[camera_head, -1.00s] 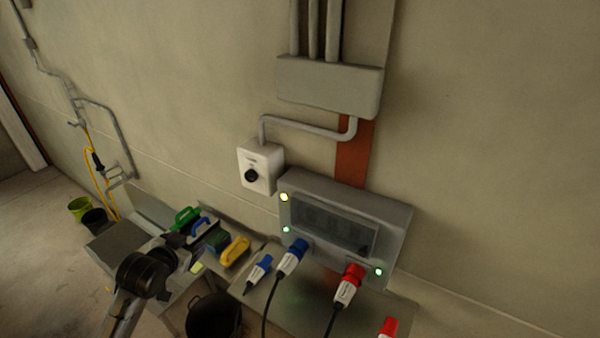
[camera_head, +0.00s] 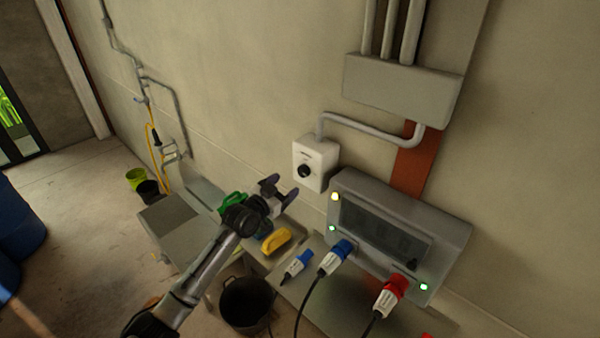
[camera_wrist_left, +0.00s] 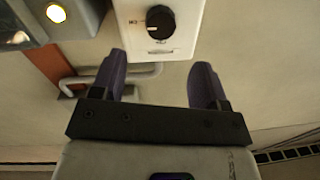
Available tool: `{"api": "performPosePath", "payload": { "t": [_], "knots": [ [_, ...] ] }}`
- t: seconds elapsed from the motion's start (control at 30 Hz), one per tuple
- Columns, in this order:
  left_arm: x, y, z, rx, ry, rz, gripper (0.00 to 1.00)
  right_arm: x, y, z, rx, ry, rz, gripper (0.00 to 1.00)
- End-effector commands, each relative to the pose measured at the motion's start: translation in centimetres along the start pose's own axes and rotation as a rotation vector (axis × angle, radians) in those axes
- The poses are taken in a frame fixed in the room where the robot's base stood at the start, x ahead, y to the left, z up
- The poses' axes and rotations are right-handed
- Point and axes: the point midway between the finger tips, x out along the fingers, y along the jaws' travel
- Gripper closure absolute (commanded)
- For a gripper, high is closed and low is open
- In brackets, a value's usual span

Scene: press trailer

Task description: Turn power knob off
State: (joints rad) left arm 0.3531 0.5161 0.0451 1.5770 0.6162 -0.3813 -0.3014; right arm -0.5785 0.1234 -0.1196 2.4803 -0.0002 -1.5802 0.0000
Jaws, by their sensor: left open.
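The power knob (camera_head: 304,171) is a round black dial on a white switch box (camera_head: 318,152) on the wall. In the left wrist view the knob (camera_wrist_left: 160,22) shows upside down near the top edge, with a white pointer mark facing the lettering on its left. My left gripper (camera_head: 279,191) is open and empty, below and to the left of the box in the head view. In the left wrist view its two dark fingers (camera_wrist_left: 161,80) stand apart, short of the knob and not touching it. My right gripper is not in view.
A grey power panel (camera_head: 385,222) with lit lamps and blue and red plugs is right of the switch box. A grey conduit (camera_head: 370,130) runs above it. Below are a yellow-handled tool (camera_head: 276,240) and a black bucket (camera_head: 246,303).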

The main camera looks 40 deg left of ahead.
Motion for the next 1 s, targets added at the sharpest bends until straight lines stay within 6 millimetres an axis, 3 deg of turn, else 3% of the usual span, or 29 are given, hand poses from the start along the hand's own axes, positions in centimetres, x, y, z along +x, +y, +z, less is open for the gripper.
{"api": "performPosePath", "payload": {
  "t": [0.2, 0.43, 0.67, 1.0],
  "knots": [
    [3.8, 0.0, -0.1, 0.0, 0.0, 0.0, 0.32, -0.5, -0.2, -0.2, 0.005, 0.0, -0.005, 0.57],
    [6.3, 0.0, 0.0, 0.0, -0.001, 0.001, 0.32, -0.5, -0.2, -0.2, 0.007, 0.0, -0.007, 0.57],
    [7.5, 0.0, 0.0, 0.001, -0.001, 0.001, 0.32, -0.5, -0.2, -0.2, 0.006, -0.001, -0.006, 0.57],
    [7.7, 0.0, 0.1, 0.001, -0.001, 0.0, 0.32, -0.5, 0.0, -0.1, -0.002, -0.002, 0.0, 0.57]
  ]
}}
